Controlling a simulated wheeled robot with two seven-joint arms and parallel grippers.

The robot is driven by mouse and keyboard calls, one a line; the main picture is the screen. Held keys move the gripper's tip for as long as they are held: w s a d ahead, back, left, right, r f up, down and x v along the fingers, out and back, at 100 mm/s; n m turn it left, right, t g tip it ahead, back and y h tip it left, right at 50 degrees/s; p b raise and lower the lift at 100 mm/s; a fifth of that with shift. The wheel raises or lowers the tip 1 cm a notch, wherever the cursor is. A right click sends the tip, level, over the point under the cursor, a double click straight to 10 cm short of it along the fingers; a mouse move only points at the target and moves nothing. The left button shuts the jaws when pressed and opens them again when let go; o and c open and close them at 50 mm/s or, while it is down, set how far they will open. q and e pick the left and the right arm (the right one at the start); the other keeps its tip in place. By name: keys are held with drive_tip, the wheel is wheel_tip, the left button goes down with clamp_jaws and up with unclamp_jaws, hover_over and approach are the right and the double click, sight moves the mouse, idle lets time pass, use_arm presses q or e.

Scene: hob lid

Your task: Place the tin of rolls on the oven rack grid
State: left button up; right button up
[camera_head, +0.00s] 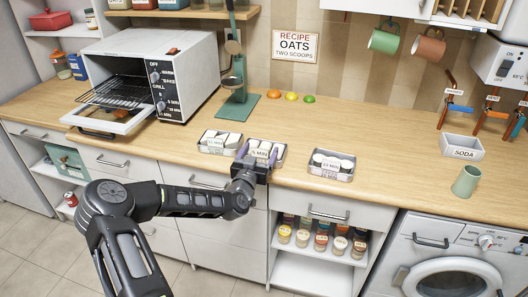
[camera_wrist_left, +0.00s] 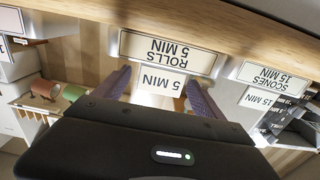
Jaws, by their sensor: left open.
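The tin of rolls (camera_head: 279,153) stands on the counter as the middle of three tins; its "ROLLS 5 MIN" label (camera_wrist_left: 166,52) appears upside down in the left wrist view. My left gripper (camera_head: 258,151) is at the front of this tin, open, with its purple fingers spread to either side of the tin's middle. The left wrist view shows the fingers (camera_wrist_left: 160,90) apart with a "5 MIN" label between them. I cannot tell whether they touch the tin. The oven rack grid (camera_head: 112,91) sits inside the white oven (camera_head: 185,70), whose door (camera_head: 112,119) is folded down. My right gripper is out of view.
A second tin (camera_head: 220,142) stands close on the left, and a third (camera_head: 330,165) to the right. A green stand (camera_head: 238,105) with hanging utensils is between the oven and the tins. A soda box (camera_head: 461,147) and green cup (camera_head: 466,181) are far right.

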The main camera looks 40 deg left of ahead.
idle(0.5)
use_arm(q)
clamp_jaws()
idle(0.8)
drive_tip(key=shift+r, duration=0.1)
wheel_tip(320, 180, up, 10)
drive_tip(key=shift+f+b, duration=0.1)
drive_tip(key=shift+b, duration=0.6)
